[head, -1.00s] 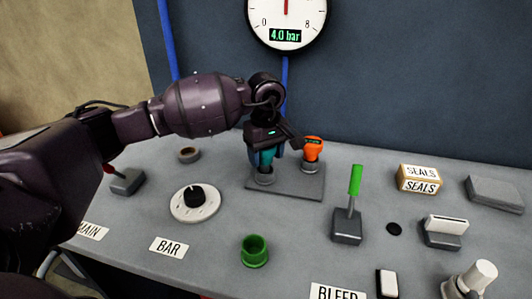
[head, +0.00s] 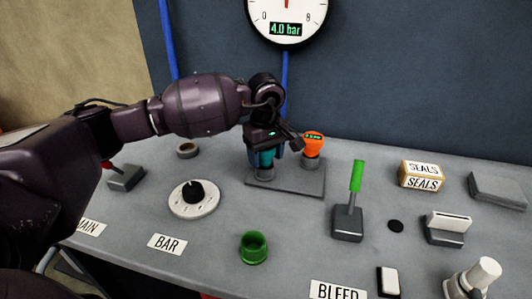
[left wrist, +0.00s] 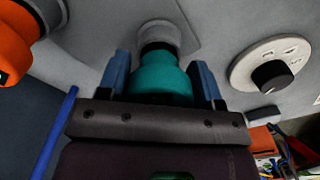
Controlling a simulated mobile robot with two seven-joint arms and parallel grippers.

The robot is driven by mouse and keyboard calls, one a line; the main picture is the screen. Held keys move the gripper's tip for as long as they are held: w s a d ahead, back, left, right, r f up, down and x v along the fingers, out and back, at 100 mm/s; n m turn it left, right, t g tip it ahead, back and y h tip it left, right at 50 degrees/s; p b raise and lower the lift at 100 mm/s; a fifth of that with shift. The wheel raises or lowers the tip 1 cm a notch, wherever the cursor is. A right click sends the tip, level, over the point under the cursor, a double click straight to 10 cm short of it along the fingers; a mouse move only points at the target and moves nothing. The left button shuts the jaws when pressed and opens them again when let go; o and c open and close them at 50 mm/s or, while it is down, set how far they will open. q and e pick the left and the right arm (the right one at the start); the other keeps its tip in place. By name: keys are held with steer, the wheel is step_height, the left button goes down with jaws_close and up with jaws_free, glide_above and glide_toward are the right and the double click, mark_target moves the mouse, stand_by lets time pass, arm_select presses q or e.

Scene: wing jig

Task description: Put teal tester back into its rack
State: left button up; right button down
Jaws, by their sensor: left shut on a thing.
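The teal tester (head: 266,158) stands upright at the left socket of the grey rack (head: 290,186) in the head view. My left gripper (head: 266,150) is shut on it from above and behind, hiding its upper part. In the left wrist view the teal tester (left wrist: 160,80) sits between the blue fingers of my left gripper (left wrist: 163,75), its lower end at the grey rack socket (left wrist: 158,35). I cannot tell whether it is fully seated. An orange tester (head: 313,146) stands in the right socket. My right gripper is not in view.
Around the rack are a dial (head: 194,197) on the left, a green cup (head: 254,247) in front and a green-handled lever (head: 352,205) on the right. A SEALS box (head: 421,175) stands further right. The bench between them is clear.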

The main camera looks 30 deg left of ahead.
arm_select(q)
steer(key=shift+f, duration=0.2)
steer(key=o, duration=0.9)
steer(key=shift+o, duration=0.8)
